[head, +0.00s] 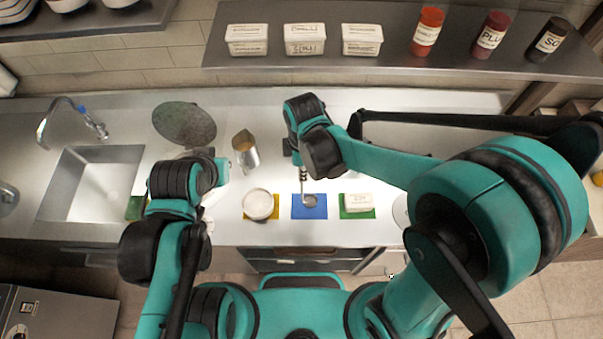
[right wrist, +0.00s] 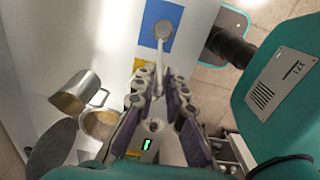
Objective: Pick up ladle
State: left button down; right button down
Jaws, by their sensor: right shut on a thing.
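The ladle has a grey metal bowl (head: 309,201) over the blue mat (head: 298,211) on the counter. In the right wrist view its round bowl (right wrist: 163,29) points away from me, and its thin handle (right wrist: 160,62) runs back between my fingers. My right gripper (right wrist: 158,84) is shut on the handle; it also shows in the head view (head: 302,172), above the mat. I cannot tell whether the bowl touches the mat. My left arm is folded at the left, and its gripper's fingers are hidden.
A round white bowl (head: 258,204) sits on a yellow mat, left of the blue one. A white tub (head: 357,201) sits on a green mat at its right. The sink (head: 92,183) is at far left; a shelf (head: 385,63) hangs above.

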jog(key=s+d+r, duration=0.4)
jog(key=s+r, duration=0.2)
jog(key=s, duration=0.4)
jog(key=shift+d+p, duration=0.15)
jog(key=shift+p, duration=0.3)
jog(key=shift+r, duration=0.1)
dwell(0.5)
